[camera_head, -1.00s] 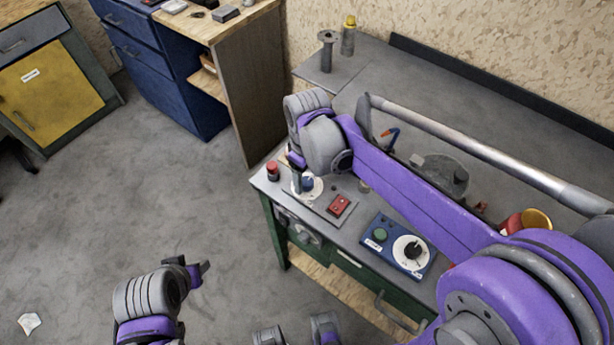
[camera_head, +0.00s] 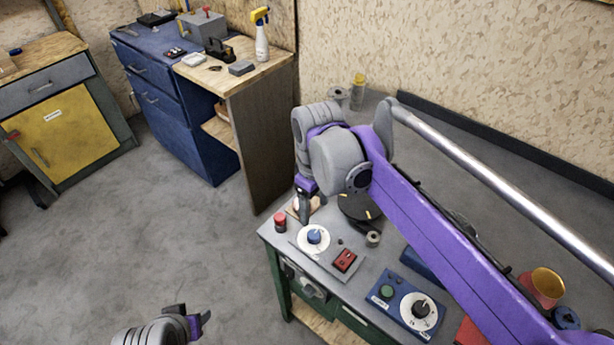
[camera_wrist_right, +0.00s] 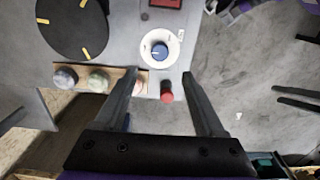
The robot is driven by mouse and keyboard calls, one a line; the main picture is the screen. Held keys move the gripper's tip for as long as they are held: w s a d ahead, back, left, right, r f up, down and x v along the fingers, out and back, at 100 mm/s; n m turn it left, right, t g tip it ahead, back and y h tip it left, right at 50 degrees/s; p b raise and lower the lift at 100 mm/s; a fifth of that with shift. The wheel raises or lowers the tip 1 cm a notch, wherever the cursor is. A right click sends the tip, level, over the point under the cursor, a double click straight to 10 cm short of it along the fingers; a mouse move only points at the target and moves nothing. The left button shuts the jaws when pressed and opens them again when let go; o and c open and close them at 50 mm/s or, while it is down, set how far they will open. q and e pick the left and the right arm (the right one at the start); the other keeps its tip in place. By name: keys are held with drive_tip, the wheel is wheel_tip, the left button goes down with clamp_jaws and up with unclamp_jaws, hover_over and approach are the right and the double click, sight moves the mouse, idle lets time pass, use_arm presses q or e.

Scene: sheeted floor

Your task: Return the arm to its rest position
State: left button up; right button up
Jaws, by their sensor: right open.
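My right arm reaches in from the right over the grey workbench (camera_head: 375,300). Its gripper (camera_head: 305,206) points down above the bench's left end, near a blue knob on a white dial (camera_head: 313,238) and a red button (camera_head: 279,220). In the right wrist view the right gripper (camera_wrist_right: 160,82) has its fingers apart, with nothing held between them. The red button (camera_wrist_right: 167,92) and dial (camera_wrist_right: 160,49) lie beyond the fingertips. My left gripper (camera_head: 198,322) shows at the bottom edge over the floor; its fingers are too small to judge.
A red switch (camera_head: 344,260) and a blue control box (camera_head: 404,304) sit on the bench. A dark round disc (camera_wrist_right: 72,25) and a wooden strip with knobs (camera_wrist_right: 100,79) are close to the right gripper. Blue drawers (camera_head: 180,110) stand behind; the floor at left is clear.

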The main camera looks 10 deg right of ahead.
drive_tip(key=s+d+f+m+t, duration=0.1)
drive_tip(key=s, duration=0.2)
drive_tip(key=s+d+f+m+t, duration=0.1)
drive_tip(key=s+d+m, duration=0.1)
drive_tip(key=s+d+f+m+t+p, duration=0.1)
drive_tip(key=s, duration=0.2)
drive_tip(key=shift+s+d+f+m, duration=0.2)
drive_tip(key=shift+s+f+m, duration=0.1)
drive_tip(key=shift+f, duration=0.1)
drive_tip(key=s+f+m, duration=0.1)
drive_tip(key=s, duration=0.1)
drive_tip(key=s+d+f+m+t, duration=0.1)
drive_tip(key=f, duration=0.1)
drive_tip(key=s+d+f+m+t, duration=0.1)
drive_tip(key=s+f, duration=0.1)
drive_tip(key=shift+s, duration=0.3)
